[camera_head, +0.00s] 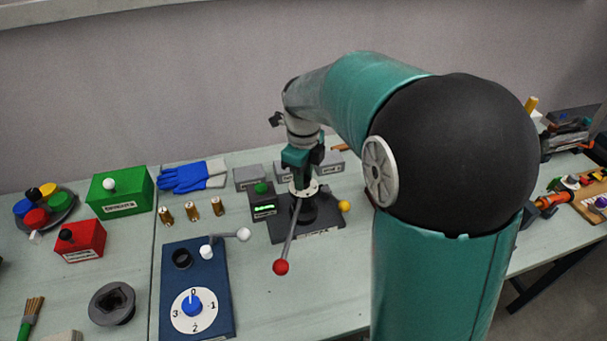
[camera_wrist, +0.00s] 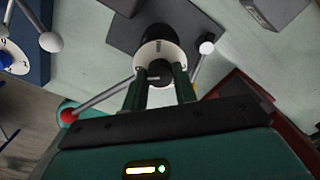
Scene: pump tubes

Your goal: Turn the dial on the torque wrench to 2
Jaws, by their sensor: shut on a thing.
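A numbered dial (camera_head: 191,308) with a blue knob sits on a dark blue panel (camera_head: 208,264). It reads 0 at the far side, 1 right, 2 near, 3 left, and the knob seems to point near 0. Part of it shows at the left edge of the wrist view (camera_wrist: 12,57). My gripper (camera_head: 303,176) is away from it, above a black-based device (camera_head: 330,230) with ball-ended levers. In the wrist view my fingers (camera_wrist: 160,86) are shut on a dark central piece at the white disc (camera_wrist: 160,52). Which device is the torque wrench is unclear.
A red-ball lever (camera_head: 281,267) and a yellow ball (camera_head: 344,206) stick out around my gripper. A white-ball lever (camera_head: 244,235) rises from the panel. Green (camera_head: 121,191) and red (camera_head: 80,240) boxes stand left.

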